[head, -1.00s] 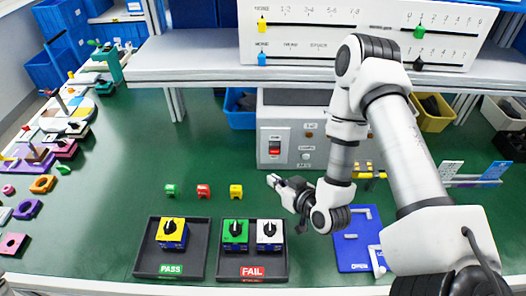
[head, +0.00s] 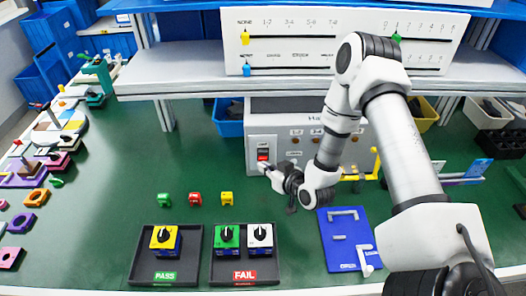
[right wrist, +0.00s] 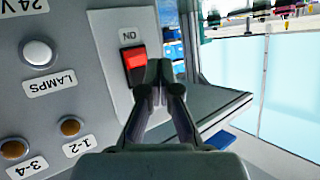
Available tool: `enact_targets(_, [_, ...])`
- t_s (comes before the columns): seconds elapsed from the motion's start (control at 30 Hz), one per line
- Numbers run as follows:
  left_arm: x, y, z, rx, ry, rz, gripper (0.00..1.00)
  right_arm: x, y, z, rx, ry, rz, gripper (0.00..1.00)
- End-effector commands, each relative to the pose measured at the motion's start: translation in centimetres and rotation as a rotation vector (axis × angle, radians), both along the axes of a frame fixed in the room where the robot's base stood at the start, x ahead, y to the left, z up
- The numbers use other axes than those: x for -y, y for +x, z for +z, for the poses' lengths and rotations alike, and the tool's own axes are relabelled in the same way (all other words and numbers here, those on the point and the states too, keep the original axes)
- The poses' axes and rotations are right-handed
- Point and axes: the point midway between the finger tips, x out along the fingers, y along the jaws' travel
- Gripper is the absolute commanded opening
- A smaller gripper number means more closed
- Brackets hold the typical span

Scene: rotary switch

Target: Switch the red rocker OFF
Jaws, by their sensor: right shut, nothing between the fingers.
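The red rocker (head: 263,155) sits on the front of the grey box (head: 290,128) at the back of the table. In the right wrist view the rocker (right wrist: 135,62) shows a bright red face in a black frame, with an ON label beside it. My right gripper (head: 267,169) is shut and empty, its tips at the rocker's lower end in the head view. In the right wrist view its fingertips (right wrist: 159,70) overlap the rocker's right edge; I cannot tell whether they touch it. My left gripper is not in view.
The box also carries a LAMPS button (right wrist: 38,53) and round brown sockets (right wrist: 70,126). A shelf (head: 290,75) hangs over the box. Two dark trays, PASS (head: 144,265) and FAIL (head: 222,265), hold switch blocks in front. A blue board (head: 345,252) lies to the right.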

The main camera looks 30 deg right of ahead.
Motion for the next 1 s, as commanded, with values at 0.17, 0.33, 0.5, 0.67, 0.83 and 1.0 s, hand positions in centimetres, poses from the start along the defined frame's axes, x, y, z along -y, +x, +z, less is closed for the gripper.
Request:
enact_targets(0.17, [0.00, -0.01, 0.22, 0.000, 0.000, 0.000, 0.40, 0.75, 1.18, 0.25, 0.002, 0.000, -0.001, 0.00])
enact_targets(0.33, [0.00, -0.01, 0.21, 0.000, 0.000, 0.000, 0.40, 0.84, 1.34, 0.19, -0.001, 0.000, -0.001, 0.00])
enact_targets(0.5, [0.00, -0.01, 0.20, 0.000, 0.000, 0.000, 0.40, 0.84, 1.33, 0.19, 0.000, 0.000, -0.001, 0.00])
enact_targets(0.67, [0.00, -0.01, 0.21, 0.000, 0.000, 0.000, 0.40, 0.83, 1.31, 0.19, 0.000, 0.000, -0.001, 0.00])
enact_targets(0.83, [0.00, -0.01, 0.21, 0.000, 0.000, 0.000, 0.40, 0.83, 1.31, 0.19, 0.000, 0.000, -0.001, 0.00])
enact_targets(1.0, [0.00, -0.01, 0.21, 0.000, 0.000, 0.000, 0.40, 0.82, 1.31, 0.19, 0.000, 0.000, -0.001, 0.00])
